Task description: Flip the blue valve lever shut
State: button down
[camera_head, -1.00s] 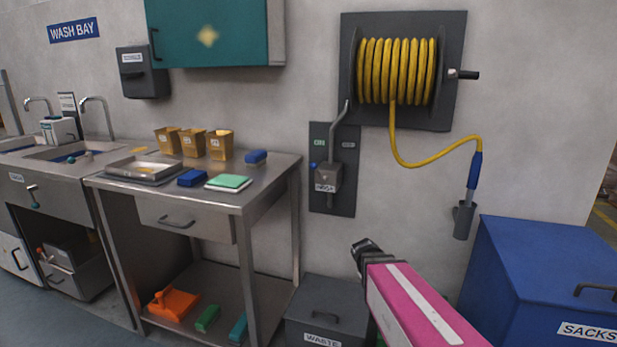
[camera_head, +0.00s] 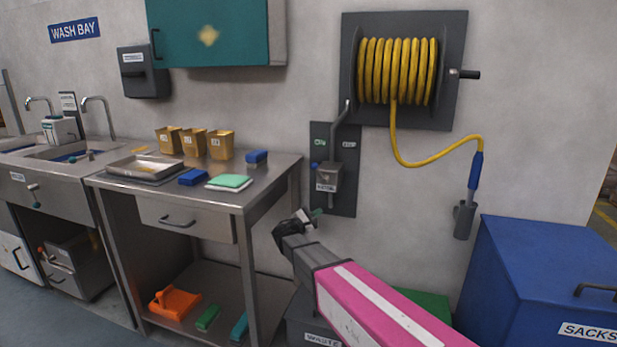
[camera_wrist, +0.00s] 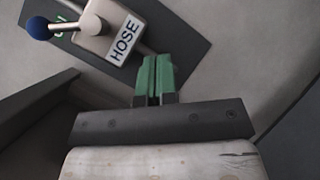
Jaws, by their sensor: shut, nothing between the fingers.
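The blue valve lever shows as a small blue knob (camera_head: 315,166) at the left of the hose valve box (camera_head: 328,177), on a dark wall panel below the hose reel. In the wrist view the blue knob (camera_wrist: 38,28) sits on a short metal stem that reaches left from the box labelled HOSE (camera_wrist: 112,30).
A steel table (camera_head: 262,185) with tubs and sponges stands left of the panel. A grey waste bin (camera_head: 305,325) is below my arm. A blue sacks bin (camera_head: 535,265) stands right. The yellow hose (camera_head: 430,162) hangs right of the panel, with bare wall between.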

aim_at(319, 172)
jog(key=w+a+r+n+t, duration=0.1)
jog(key=a+r+n+t, duration=0.3)
jog(key=a, duration=0.7)
jog(key=shift+r+t+y, duration=0.25)
jog(key=shift+t+y, duration=0.15)
jog(key=shift+t, duration=0.4)
jog(key=shift+w, duration=0.15)
jog(key=s+r+x, duration=0.1)
jog(key=r+x, duration=0.1)
jog(key=x, duration=1)
jog(key=shift+d, duration=0.55)
jog(key=shift+s+r, duration=0.1)
